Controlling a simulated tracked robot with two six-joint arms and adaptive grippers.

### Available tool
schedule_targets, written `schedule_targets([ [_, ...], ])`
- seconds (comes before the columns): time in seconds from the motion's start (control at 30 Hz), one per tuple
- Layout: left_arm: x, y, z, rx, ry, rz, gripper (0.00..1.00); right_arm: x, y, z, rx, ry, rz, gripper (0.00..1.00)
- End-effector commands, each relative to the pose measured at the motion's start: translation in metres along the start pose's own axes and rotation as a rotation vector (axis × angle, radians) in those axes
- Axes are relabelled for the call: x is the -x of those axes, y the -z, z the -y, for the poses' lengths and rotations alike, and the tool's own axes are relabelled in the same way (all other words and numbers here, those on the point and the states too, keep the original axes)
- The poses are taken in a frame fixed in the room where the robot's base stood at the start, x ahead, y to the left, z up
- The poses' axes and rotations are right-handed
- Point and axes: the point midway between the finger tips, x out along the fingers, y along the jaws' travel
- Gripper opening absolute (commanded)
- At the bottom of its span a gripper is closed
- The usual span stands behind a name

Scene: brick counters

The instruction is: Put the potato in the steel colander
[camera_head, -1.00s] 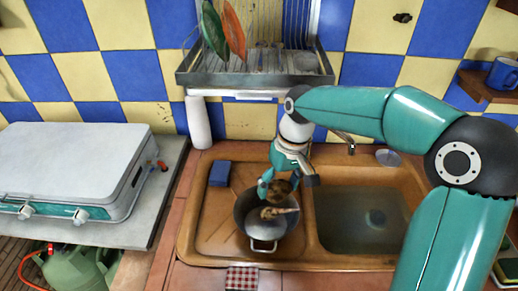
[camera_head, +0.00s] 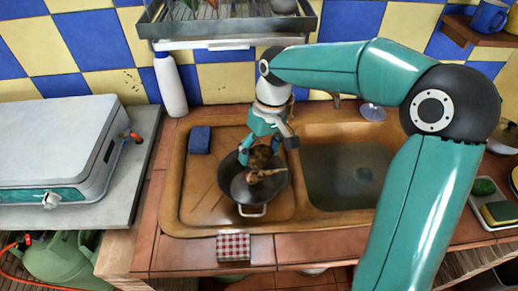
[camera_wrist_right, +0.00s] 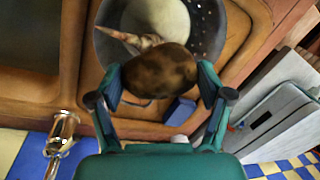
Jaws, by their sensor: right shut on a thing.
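The brown potato (camera_wrist_right: 160,72) is held between the two fingertips of my right gripper (camera_wrist_right: 161,84). In the head view the right gripper (camera_head: 260,152) holds the potato (camera_head: 260,158) over the far part of the steel colander (camera_head: 237,193). The dark grey colander with a pale handle stands on the drainer side of the sink. A pale brown pointed root-like thing (camera_head: 267,174) shows at the colander; it also shows in the wrist view (camera_wrist_right: 135,39), partly behind the potato. I cannot tell whether the potato touches anything below. My left gripper is not in view.
A blue sponge (camera_head: 199,140) lies left of the colander. The sink basin (camera_head: 345,175) is to the right. A white bottle (camera_head: 170,85) stands behind, below the dish rack (camera_head: 225,27). A checked cloth (camera_head: 233,247) lies at the front edge.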

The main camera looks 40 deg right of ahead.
Motion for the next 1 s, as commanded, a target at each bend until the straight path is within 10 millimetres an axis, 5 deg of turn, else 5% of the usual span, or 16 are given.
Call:
schedule_targets([
  [0.2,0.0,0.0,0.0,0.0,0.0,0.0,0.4,0.0,0.0,0.0,-0.001,0.0,-0.001,0.41],
  [0.23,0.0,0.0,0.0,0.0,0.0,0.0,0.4,0.0,0.0,0.0,-0.001,0.0,-0.001,0.83],
  [0.33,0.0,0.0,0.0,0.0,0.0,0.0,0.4,0.0,0.0,0.0,-0.002,0.0,0.0,0.99],
  [0.77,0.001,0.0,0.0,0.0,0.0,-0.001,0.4,0.004,0.0,0.0,-0.002,0.0,-0.001,1.0],
  [1.0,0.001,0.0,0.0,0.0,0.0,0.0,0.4,0.035,0.001,0.0,-0.001,0.0,-0.005,1.0],
])
